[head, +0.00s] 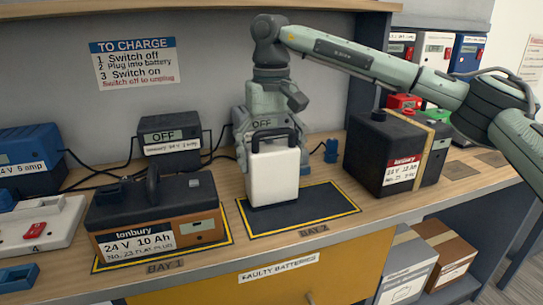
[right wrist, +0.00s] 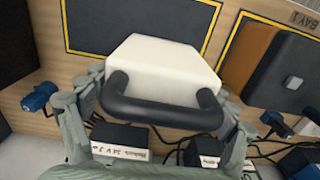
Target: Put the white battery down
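The white battery (head: 272,178) is upright, with a black handle on top, over the back left part of the black mat of bay 2 (head: 325,210). I cannot tell whether its base touches the mat. My right gripper (head: 273,155) comes from behind and above, with one finger at each end of the handle. In the right wrist view, the battery (right wrist: 165,58) fills the middle and my right gripper's fingers (right wrist: 165,112) seem to press on both sides of its handle. My left gripper is not in view.
A black and brown battery (head: 155,215) stands on bay 1, close left of the white one. A black box-shaped battery (head: 385,150) with a red label stands to the right. A charger marked OFF (head: 170,135) and cables lie behind. The right half of the bay 2 mat is clear.

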